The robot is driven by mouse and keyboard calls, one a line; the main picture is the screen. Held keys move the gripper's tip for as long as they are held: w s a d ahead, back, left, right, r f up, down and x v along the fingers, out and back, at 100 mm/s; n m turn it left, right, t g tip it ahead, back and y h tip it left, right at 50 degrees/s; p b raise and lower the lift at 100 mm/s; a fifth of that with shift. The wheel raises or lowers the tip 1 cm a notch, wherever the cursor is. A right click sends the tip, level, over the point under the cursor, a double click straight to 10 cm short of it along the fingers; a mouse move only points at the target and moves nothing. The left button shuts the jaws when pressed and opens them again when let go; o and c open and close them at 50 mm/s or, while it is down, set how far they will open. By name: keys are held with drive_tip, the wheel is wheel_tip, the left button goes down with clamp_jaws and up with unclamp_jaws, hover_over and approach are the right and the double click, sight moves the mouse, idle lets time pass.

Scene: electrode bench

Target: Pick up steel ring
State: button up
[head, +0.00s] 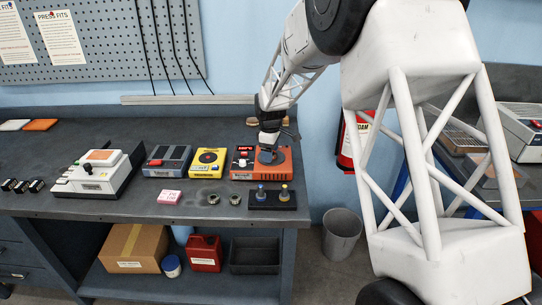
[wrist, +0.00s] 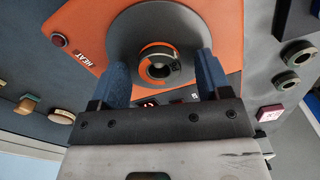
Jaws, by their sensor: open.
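A dark metallic ring (wrist: 160,50) sits on the round dark plate of the orange heater (wrist: 100,22) in the wrist view, with orange showing inside it. It looks like the steel ring. My gripper (wrist: 163,72) is open, its two blue fingers on either side of the ring with a gap to each. Whether the fingertips are level with the ring is hard to tell. In the head view my gripper (head: 267,150) is over the orange heater (head: 247,165) and hides the ring. Two similar rings, a left one (head: 213,194) and a right one (head: 236,196), lie on the bench.
A yellow device (head: 207,175) and a grey device (head: 157,170) stand left of the heater. A black stand (head: 272,206) with two posts is in front. A pink block (head: 170,197) and a white press (head: 90,185) are farther left.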

drive_tip(key=c, duration=1.2)
drive_tip(key=shift+o, duration=0.2)
drive_tip(key=shift+r, duration=0.15)
drive_tip(key=shift+r, duration=1.4)
drive_tip(key=shift+s+r, duration=0.2)
drive_tip(key=shift+r, duration=0.1)
drive_tip(key=s+d, duration=0.2)
drive_tip(key=s, duration=0.5)
drive_tip(key=s+d+r, duration=0.1)
drive_tip(key=s, duration=0.7)
drive_tip(key=shift+d+r, duration=0.15)
drive_tip(key=shift+d, duration=0.2)
drive_tip(key=shift+s, duration=0.1)
drive_tip(key=shift+s+a+r, duration=0.2)
drive_tip(key=shift+s+a, duration=0.15)
drive_tip(key=shift+a, duration=0.75)
drive_tip(key=shift+s+a+r, duration=0.15)
drive_tip(key=shift+s+a, duration=0.2)
drive_tip(key=shift+a, duration=0.8)
drive_tip(key=shift+s+a+r, duration=0.2)
drive_tip(key=shift+s+a, duration=0.15)
drive_tip(key=shift+a, duration=0.75)
